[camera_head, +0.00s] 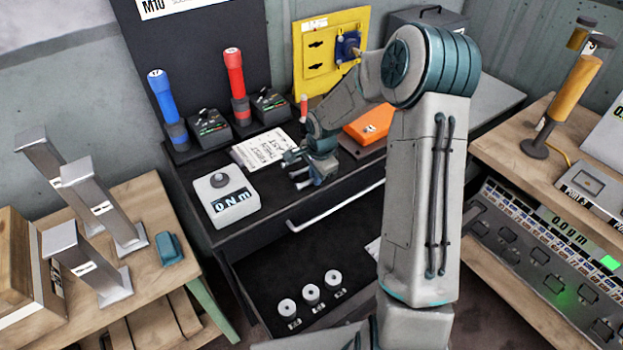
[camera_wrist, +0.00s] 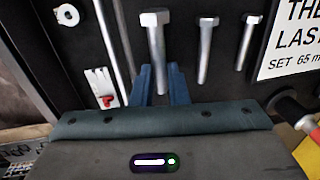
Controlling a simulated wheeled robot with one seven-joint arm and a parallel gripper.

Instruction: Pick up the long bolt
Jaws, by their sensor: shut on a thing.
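The long bolt (camera_wrist: 157,50) is silver with a hex head and a plain shank. In the wrist view it is the largest of three bolts, and its lower shank lies between the two blue fingers of my gripper (camera_wrist: 161,88). The gripper is shut on it. Two smaller silver bolts, a middle one (camera_wrist: 207,50) and a right one (camera_wrist: 248,42), lie to its right, apart from the fingers. In the head view my gripper (camera_head: 298,172) is low over the black bench top; the bolts are too small to tell apart there.
A white instruction sheet (camera_head: 262,151) lies behind the gripper. A white torque display (camera_head: 226,195) stands to its left and an orange case (camera_head: 370,125) to its right. Below, an open drawer (camera_head: 262,285) holds three white rings. Blue (camera_head: 165,100) and red (camera_head: 235,80) tools stand at the back.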

